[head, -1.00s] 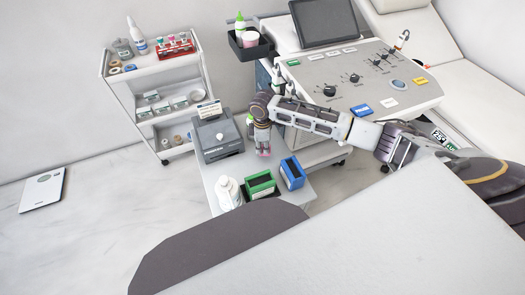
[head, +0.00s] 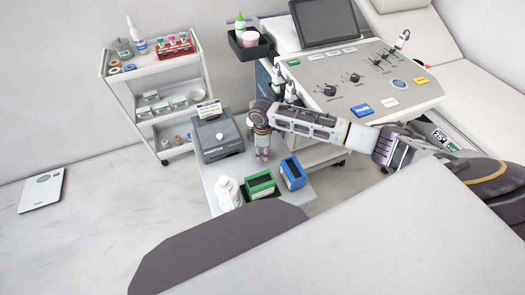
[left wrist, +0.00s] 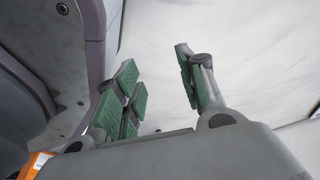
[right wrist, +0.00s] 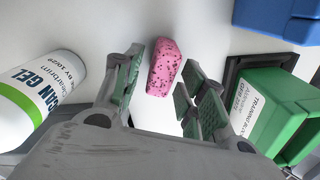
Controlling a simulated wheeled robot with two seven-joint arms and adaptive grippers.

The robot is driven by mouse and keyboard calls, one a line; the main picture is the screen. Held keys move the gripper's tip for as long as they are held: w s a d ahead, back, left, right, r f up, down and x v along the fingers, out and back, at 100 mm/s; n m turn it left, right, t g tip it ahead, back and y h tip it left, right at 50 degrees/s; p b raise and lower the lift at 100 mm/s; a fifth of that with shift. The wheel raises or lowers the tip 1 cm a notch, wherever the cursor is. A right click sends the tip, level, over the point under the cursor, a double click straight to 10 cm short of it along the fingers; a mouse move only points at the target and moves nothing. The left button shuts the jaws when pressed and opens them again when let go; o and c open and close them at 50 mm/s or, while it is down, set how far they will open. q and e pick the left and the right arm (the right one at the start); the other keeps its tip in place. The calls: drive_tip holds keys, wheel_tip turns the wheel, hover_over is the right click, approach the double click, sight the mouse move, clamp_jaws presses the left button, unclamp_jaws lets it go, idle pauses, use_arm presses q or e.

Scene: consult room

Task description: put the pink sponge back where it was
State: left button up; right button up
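The pink sponge (right wrist: 164,68) with dark specks is in the right wrist view, over the pale top of the small stand (head: 226,170). In the head view only a bit of pink shows below my right gripper (head: 262,150). In the right wrist view my right gripper (right wrist: 160,88) is open, its green-padded fingers apart, with the sponge between and beyond the tips. A gap shows between the sponge and the left finger. I cannot tell whether the right finger touches it. My left gripper (left wrist: 160,80) is open and empty in the left wrist view; the head view does not show it.
A green box (head: 260,186), a blue box (head: 292,174) and a white gel bottle (head: 228,192) crowd the stand's near side. A grey device (head: 215,138) stands at its back left. The ultrasound console (head: 350,85) is behind, and a white trolley (head: 158,95) is left.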

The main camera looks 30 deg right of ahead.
use_arm(q)
drive_tip(key=shift+w+d, duration=0.15)
drive_tip(key=shift+d, duration=0.05)
use_arm(e)
drive_tip(key=shift+r, duration=0.8)
wheel_tip(320, 180, up, 5)
drive_tip(key=shift+f+p, duration=0.15)
drive_tip(key=shift+p, duration=0.35)
use_arm(q)
drive_tip(key=s+a, duration=0.1)
drive_tip(key=s, duration=0.2)
drive_tip(key=shift+a+f+p, duration=0.4)
use_arm(e)
wheel_tip(320, 180, up, 6)
